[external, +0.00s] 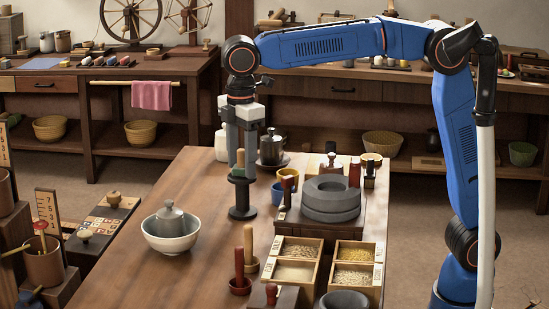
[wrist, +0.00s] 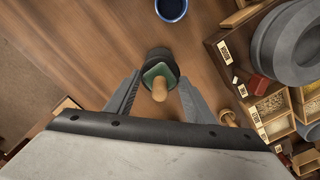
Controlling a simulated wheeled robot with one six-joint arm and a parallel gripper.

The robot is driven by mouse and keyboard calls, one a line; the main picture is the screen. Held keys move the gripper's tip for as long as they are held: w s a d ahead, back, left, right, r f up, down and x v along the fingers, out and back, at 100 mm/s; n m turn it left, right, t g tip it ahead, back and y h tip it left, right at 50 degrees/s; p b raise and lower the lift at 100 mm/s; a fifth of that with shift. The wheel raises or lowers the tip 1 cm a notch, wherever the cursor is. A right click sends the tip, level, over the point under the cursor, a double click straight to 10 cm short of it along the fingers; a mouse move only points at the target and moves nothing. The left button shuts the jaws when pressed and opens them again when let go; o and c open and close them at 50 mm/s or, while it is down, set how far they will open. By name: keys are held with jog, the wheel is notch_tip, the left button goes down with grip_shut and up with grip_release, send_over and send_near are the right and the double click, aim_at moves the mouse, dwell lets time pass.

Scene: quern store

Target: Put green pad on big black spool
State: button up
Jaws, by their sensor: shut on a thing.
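The green pad (wrist: 156,70) has a wooden knob (wrist: 159,90), and both sit between my fingers. The pad also shows small in the external view (external: 239,169). My gripper (external: 241,170) is shut on the green pad and points straight down over the big black spool (external: 242,197). The spool stands upright on the wooden table, with wide discs at top and bottom. In the wrist view the pad overlaps the spool's dark top (wrist: 156,53). I cannot tell whether the pad touches the spool or hangs just above it.
A blue cup (wrist: 171,8) and grey round millstones (external: 331,199) stand to the right. A white bowl (external: 171,234) with a grey lidded pot is front left. Red pegs (external: 239,266) and grain boxes (external: 354,255) are in front. The table left of the spool is clear.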

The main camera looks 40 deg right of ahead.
jog(key=shift+f, duration=0.1)
jog(key=o, duration=1)
notch_tip(320, 180, up, 11)
jog(key=shift+f, duration=0.15)
jog(key=shift+r, duration=0.8)
jog(key=shift+d, duration=0.1)
